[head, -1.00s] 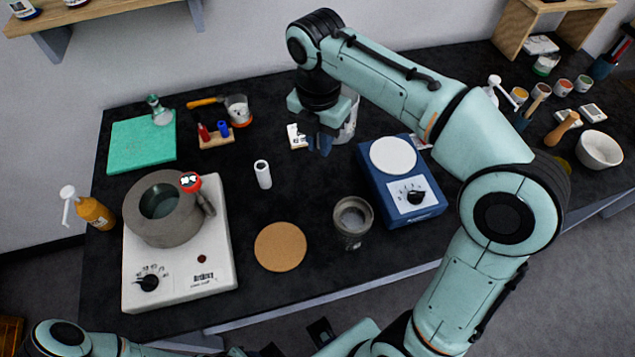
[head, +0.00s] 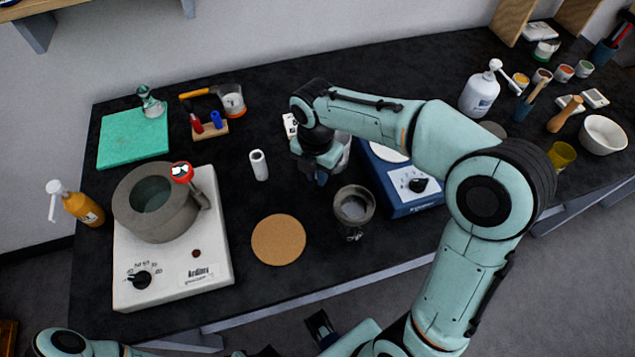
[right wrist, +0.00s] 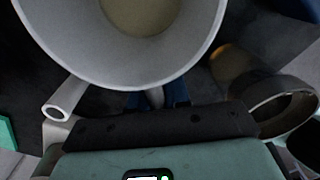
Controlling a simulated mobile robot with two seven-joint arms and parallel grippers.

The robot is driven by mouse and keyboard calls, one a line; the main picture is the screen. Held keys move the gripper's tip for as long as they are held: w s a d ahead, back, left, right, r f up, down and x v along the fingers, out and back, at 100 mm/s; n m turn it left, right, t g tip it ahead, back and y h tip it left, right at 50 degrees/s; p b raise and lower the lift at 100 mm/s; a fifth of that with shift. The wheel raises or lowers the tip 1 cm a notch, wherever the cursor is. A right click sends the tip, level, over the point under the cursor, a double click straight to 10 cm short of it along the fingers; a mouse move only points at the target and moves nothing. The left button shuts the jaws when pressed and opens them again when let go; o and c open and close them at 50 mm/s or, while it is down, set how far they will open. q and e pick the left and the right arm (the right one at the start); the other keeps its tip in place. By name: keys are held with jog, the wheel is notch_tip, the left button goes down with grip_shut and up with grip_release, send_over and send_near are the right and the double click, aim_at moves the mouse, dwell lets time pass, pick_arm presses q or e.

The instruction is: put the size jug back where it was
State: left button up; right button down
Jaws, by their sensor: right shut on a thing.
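The size jug appears to be the pale, wide-mouthed vessel (head: 345,150), mostly hidden behind my right gripper (head: 319,178) in the head view. In the right wrist view its pale wall and rim (right wrist: 125,73) fill the top, with a tan patch inside. My right gripper's blue fingers (right wrist: 157,100) are shut on the jug at its near side, where a pale part shows between them. The jug's base is hidden, so I cannot tell its height above the bench. My left arm enters at the bottom left of the head view; dark parts at the bottom edge may be its gripper, their opening unclear.
A white tube (head: 258,165) and a cork disc (head: 279,240) lie to the left. Bench between tube and gripper is bare.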

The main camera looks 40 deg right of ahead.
jog(key=shift+f+b, duration=0.3)
jog(key=shift+f, duration=1.8)
jog(key=shift+f, duration=0.25)
jog(key=c, duration=1.1)
grip_release()
jog(key=shift+r, duration=0.1)
jog(key=shift+r, duration=0.1)
notch_tip(320, 180, up, 12)
jog(key=shift+w+a+r+p, duration=0.1)
jog(key=shift+p, duration=0.9)
